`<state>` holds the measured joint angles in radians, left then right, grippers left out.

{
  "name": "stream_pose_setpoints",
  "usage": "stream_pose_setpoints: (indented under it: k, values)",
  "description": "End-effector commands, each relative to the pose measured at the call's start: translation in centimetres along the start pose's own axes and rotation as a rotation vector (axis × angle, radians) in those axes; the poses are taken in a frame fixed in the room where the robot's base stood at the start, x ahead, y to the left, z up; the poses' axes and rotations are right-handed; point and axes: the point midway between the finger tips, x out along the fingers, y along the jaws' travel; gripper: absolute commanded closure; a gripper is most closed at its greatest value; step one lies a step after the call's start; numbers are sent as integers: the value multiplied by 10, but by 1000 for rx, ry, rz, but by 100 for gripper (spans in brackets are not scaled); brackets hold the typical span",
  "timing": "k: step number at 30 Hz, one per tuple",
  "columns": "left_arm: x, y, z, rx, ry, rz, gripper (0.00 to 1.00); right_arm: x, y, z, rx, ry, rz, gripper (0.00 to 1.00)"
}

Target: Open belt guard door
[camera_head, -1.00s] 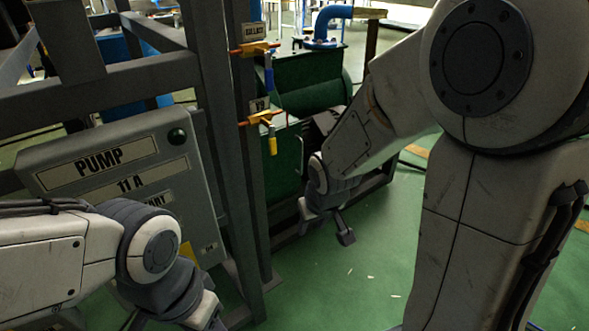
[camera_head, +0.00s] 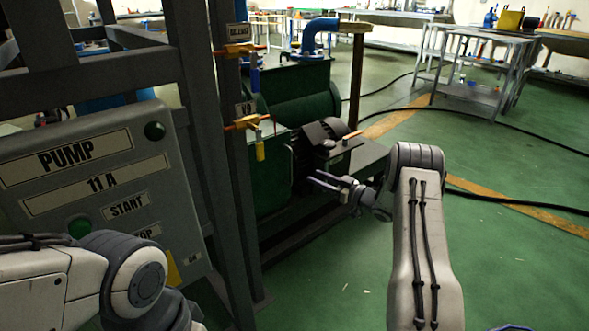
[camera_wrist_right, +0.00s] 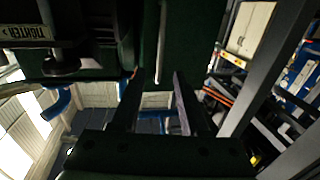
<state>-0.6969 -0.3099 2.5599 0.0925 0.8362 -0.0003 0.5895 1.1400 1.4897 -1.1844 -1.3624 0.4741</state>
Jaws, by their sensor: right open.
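The belt guard seems to be the dark housing (camera_head: 324,148) with a rounded black cover, beside the green pump casing (camera_head: 290,105). I cannot clearly make out its door or whether it is ajar. My right gripper (camera_head: 330,181) is open and empty in front of the housing's lower part, pointing left. The right wrist view shows its two spread fingers (camera_wrist_right: 157,95) with nothing between them, near a dark green surface (camera_wrist_right: 190,40). Contact cannot be told. My left arm enters at the lower left; its gripper is beyond the bottom edge.
A grey pump control panel (camera_head: 95,190) stands at the left on a dark metal frame (camera_head: 220,150). A wooden post (camera_head: 355,75) stands behind the housing.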

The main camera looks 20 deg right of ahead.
Motion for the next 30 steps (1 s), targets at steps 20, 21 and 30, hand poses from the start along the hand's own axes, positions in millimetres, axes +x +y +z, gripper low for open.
stream_pose_setpoints:
  k: [20, 21, 30]
  values:
    - [43, -3, 2, 0, 0, 0, 50, 98, -1, 1, -2, 0, -1, 56]
    - [43, -3, 2, 0, 0, 0, 50, 100, -1, 0, -2, 0, 0, 56]
    - [42, -3, 2, 0, 0, 0, 50, 100, -1, 0, -1, 0, 0, 71]
